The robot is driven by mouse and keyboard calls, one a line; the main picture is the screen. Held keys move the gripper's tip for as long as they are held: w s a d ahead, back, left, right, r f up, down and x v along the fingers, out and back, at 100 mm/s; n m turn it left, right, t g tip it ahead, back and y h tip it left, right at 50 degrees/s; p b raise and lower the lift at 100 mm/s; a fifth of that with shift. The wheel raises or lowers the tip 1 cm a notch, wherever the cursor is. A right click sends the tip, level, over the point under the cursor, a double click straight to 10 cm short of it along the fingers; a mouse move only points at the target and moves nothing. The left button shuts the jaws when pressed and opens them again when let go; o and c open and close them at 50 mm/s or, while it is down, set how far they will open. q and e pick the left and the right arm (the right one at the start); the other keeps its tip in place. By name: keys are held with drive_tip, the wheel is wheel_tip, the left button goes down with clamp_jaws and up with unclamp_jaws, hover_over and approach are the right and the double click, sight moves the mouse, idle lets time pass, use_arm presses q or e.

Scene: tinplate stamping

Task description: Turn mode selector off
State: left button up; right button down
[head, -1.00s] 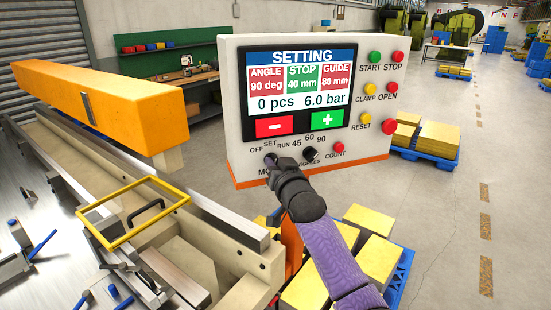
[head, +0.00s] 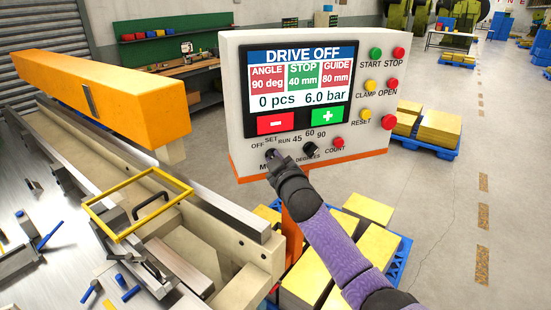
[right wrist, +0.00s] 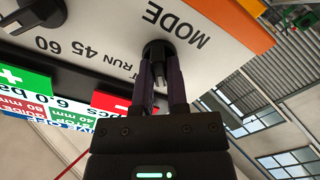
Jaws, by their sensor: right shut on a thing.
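The mode selector (right wrist: 158,52) is a black knob on the white control panel (head: 238,110). In the right wrist view it sits between the two fingers of my right gripper (right wrist: 163,75), which is shut on it. In the head view my right gripper (head: 273,157) reaches the knob at the panel's lower left, below the labels OFF, SET and RUN, and hides most of it. The panel screen (head: 297,88) reads DRIVE OFF, 0 pcs and 6.0 bar. My left gripper is not in view.
The black degrees knob (head: 310,149) and red COUNT button (head: 338,143) are right of the selector. More buttons line the panel's right side. A yellow frame (head: 138,236) and orange beam (head: 85,98) belong to the machine at left. Yellow blocks (head: 312,283) stand below the panel.

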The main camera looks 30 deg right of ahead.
drive_tip(key=shift+f+n, duration=0.1)
drive_tip(key=shift+n, duration=0.6)
drive_tip(key=c, duration=0.6)
unclamp_jaws()
drive_tip(key=shift+c, duration=0.2)
drive_tip(key=shift+s, duration=0.1)
drive_tip(key=v, duration=0.9)
drive_tip(key=shift+s+a, duration=0.15)
drive_tip(key=shift+s, duration=0.2)
